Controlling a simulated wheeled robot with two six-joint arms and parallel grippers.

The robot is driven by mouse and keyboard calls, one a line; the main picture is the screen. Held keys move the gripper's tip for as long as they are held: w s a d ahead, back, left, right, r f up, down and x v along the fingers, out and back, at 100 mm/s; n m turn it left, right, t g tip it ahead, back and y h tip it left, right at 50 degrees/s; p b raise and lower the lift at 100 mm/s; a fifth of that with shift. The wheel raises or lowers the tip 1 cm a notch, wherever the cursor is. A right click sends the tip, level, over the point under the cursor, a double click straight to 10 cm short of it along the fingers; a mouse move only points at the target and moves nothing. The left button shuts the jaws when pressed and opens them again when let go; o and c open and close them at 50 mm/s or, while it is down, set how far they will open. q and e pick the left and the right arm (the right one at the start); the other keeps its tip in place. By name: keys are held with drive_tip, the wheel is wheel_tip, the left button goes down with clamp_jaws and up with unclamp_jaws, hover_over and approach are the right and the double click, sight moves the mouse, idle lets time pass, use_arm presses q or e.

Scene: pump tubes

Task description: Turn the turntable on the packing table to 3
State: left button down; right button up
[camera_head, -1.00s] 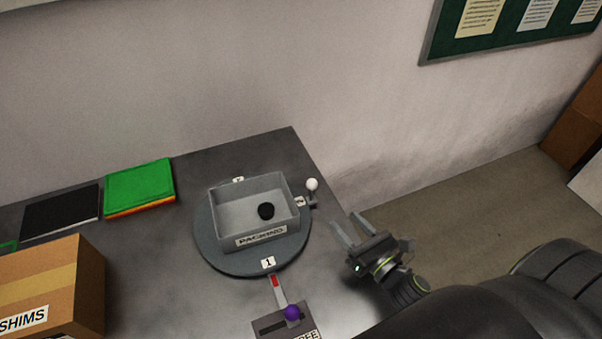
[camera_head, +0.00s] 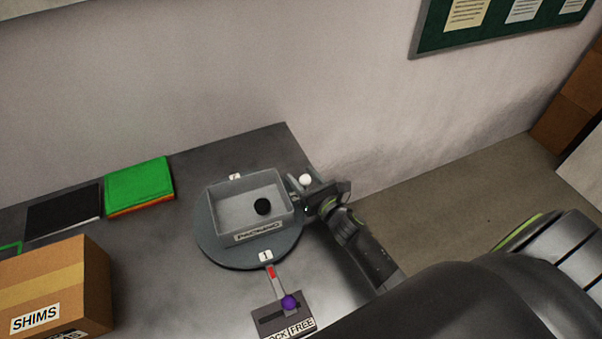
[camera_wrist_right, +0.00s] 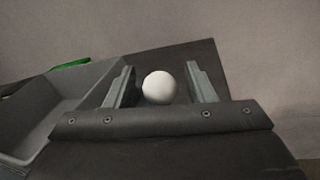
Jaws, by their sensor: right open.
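A label "1" (camera_head: 266,256) faces the red pointer (camera_head: 271,272) at the front. A white knob (camera_head: 305,180) stands at the turntable's right side. My right gripper (camera_head: 298,186) is at this knob; in the right wrist view the white knob (camera_wrist_right: 159,87) lies between the two open fingers, with gaps on both sides. A purple knob (camera_head: 289,302) sits at the "FREE" end of the lock slot. My left gripper is out of view.
A cardboard "SHIMS" box (camera_head: 70,280) stands at the front left. A green-topped stack (camera_head: 139,184) and a black flat item (camera_head: 63,212) lie behind it. The wall is behind the table; its right edge is beside my right arm.

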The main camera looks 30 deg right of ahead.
drive_tip(key=shift+w+a, duration=0.1)
drive_tip(key=shift+w, duration=0.45)
clamp_jaws()
